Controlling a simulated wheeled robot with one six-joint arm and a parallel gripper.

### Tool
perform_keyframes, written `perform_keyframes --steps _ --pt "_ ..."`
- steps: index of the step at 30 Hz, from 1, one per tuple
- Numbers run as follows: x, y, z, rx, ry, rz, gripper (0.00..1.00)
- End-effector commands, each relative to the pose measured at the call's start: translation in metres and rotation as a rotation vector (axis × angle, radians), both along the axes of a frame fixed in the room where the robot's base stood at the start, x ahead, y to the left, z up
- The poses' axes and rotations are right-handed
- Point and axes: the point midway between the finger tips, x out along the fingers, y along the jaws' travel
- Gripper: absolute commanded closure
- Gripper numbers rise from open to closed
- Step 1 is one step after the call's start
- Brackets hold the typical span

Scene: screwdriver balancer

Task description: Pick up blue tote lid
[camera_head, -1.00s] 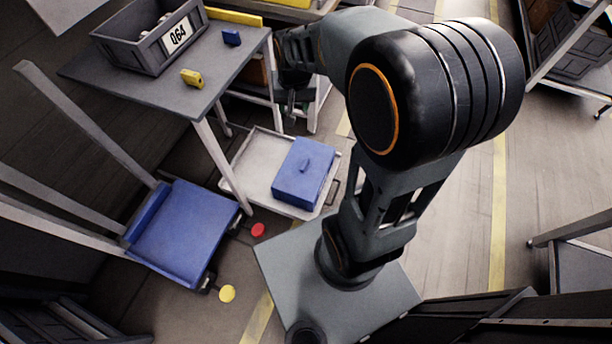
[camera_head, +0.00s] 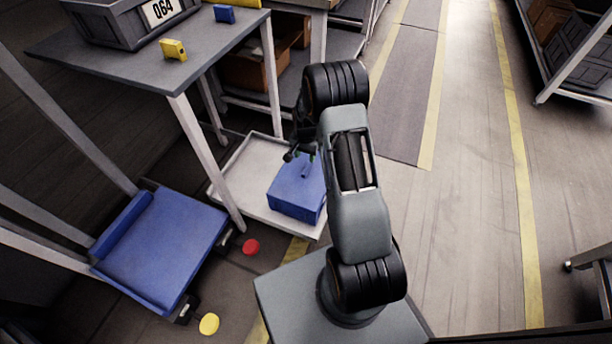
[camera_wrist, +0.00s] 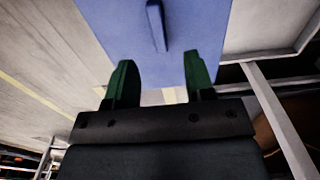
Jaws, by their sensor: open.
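The blue tote lid (camera_head: 286,193) tops a blue box on a pale tray cart, low under the right side of the grey table. A raised bar handle (camera_head: 305,171) stands on the lid. My gripper (camera_head: 301,154) is above the lid's far edge, its jaws small and partly dark in the head view. In the wrist view, the green fingers of my gripper (camera_wrist: 157,75) are apart with nothing between them. The lid (camera_wrist: 185,30) lies beyond the fingertips, and its handle (camera_wrist: 156,25) shows between and ahead of them. My arm hides the lid's right part.
The pale tray (camera_head: 238,168) has a raised rim around the box. A grey table (camera_head: 110,58) with a grey bin (camera_head: 128,22), a yellow block (camera_head: 173,50) and a blue block (camera_head: 225,14) stands at the left. A blue cart platform (camera_head: 160,250) is below it.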

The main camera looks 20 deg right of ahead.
Motion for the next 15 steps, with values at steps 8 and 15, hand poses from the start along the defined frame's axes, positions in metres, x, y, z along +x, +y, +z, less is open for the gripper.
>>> perform_keyframes --steps 8,15 --pt "0.000 0.000 -0.027 0.000 -0.001 0.001 0.51" --pt "0.000 -0.001 -0.040 0.000 0.000 0.001 0.51"
